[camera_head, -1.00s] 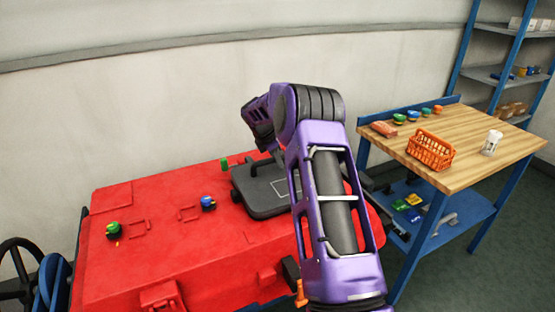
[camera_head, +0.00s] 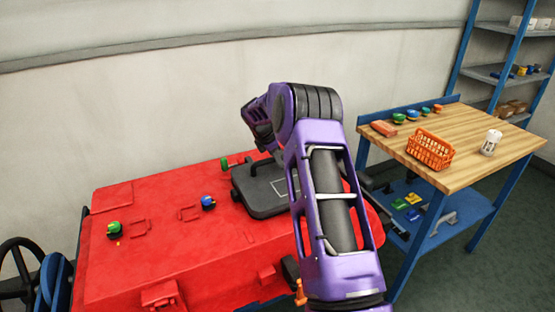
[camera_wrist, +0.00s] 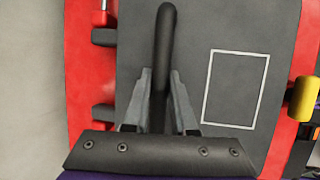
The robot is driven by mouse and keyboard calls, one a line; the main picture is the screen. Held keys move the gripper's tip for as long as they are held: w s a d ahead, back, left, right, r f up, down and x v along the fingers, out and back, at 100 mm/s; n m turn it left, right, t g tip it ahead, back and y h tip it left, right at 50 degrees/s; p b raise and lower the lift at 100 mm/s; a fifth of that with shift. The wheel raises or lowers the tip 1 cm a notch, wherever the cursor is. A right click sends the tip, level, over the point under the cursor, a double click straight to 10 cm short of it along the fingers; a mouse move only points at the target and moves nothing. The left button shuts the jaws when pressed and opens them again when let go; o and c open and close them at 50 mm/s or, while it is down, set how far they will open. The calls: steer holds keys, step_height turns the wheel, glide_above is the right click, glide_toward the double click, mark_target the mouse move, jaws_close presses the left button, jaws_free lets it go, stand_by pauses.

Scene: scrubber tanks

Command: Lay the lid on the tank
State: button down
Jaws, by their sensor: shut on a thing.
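The lid (camera_head: 257,205) is a dark grey plate with a white outlined rectangle, at the right part of the red tank's (camera_head: 150,258) top. It fills much of the wrist view (camera_wrist: 205,30). A black bar handle (camera_wrist: 166,35) rises from it. My gripper (camera_wrist: 160,85) is shut on this handle, one finger on each side. In the head view my purple arm hides part of the lid. Two dark tabs show at the lid's left edge in the wrist view. I cannot tell whether the lid rests flat or is slightly raised.
A green knob (camera_head: 114,229) and a blue knob (camera_head: 208,203) sit on the tank top. A yellow knob (camera_wrist: 303,98) is close to the lid's edge. At the right stands a wooden-topped workbench (camera_head: 490,160) with an orange basket (camera_head: 430,150). A pale wall is behind.

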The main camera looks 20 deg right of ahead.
steer(key=c, duration=0.6)
jaws_free()
steer(key=shift+c, duration=0.2)
steer(key=shift+o, duration=0.2)
steer(key=o, duration=0.4)
steer(key=shift+o, duration=0.2)
steer(key=shift+p+v, duration=0.7)
steer(key=shift+v, duration=1.6)
